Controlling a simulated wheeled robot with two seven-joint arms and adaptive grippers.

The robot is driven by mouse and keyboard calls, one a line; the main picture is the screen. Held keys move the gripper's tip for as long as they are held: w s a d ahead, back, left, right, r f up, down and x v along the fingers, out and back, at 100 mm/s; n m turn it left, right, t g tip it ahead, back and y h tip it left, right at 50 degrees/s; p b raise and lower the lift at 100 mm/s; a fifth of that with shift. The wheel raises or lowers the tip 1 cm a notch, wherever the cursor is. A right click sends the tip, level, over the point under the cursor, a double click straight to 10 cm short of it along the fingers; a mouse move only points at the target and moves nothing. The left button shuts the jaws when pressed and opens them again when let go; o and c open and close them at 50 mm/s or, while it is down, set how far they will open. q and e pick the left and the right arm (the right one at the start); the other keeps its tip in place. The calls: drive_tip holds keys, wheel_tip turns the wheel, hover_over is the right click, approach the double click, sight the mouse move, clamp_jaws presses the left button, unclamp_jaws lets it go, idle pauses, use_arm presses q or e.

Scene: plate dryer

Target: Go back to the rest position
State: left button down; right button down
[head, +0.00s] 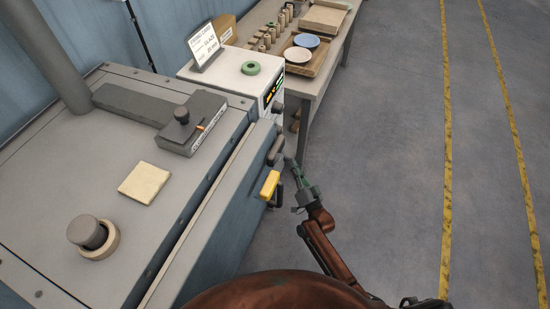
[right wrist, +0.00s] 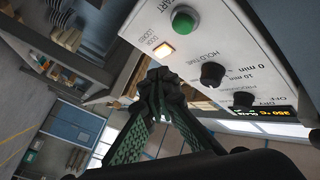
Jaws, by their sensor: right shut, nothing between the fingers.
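My right gripper (head: 292,168) is shut and empty. In the head view it is beside the front edge of the grey dryer (head: 195,215), just right of the yellow handle (head: 270,185). In the right wrist view the green-padded fingers of my right gripper (right wrist: 160,80) come together near the white control panel (right wrist: 235,50). The panel has a green START button (right wrist: 185,20), a lit DOOR LOCKED lamp (right wrist: 163,50), two dark knobs and a lit display (right wrist: 262,113). I cannot tell whether the fingertips touch anything. My left gripper is out of view.
A table behind the dryer holds a wooden tray (head: 296,68) with a blue plate (head: 306,40) and a white plate (head: 297,55). A green ring (head: 250,68) lies on the white box (head: 225,75). The floor (head: 395,130) to the right is clear.

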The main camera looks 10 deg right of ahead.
idle(0.5)
drive_tip(key=s+d+f+n+g+h, duration=0.1)
drive_tip(key=s+d+f+g, duration=0.15)
drive_tip(key=s+f, duration=0.75)
drive_tip(key=s+d+f+n+g, duration=0.15)
drive_tip(key=s+f+g, duration=0.3)
drive_tip(key=f, duration=0.95)
drive_tip(key=s+d+f+n+g+h, duration=0.1)
drive_tip(key=s+d+f+g, duration=0.15)
drive_tip(key=s+f, duration=0.75)
drive_tip(key=s+d+f+n+g, duration=0.1)
drive_tip(key=s+f, duration=0.5)
drive_tip(key=s, duration=0.8)
drive_tip(key=s+d+f+n+g+h+p, duration=0.1)
drive_tip(key=s+d+f+g, duration=0.2)
drive_tip(key=s, duration=1.1)
drive_tip(key=s+d+f+n+g+h, duration=0.1)
drive_tip(key=s+d+f+g, duration=0.1)
drive_tip(key=s+f+g, duration=0.3)
drive_tip(key=s+f, duration=0.4)
drive_tip(key=s, duration=0.5)
drive_tip(key=shift+s+d+p, duration=0.2)
drive_tip(key=shift+s+p, duration=0.1)
drive_tip(key=shift+s, duration=0.05)
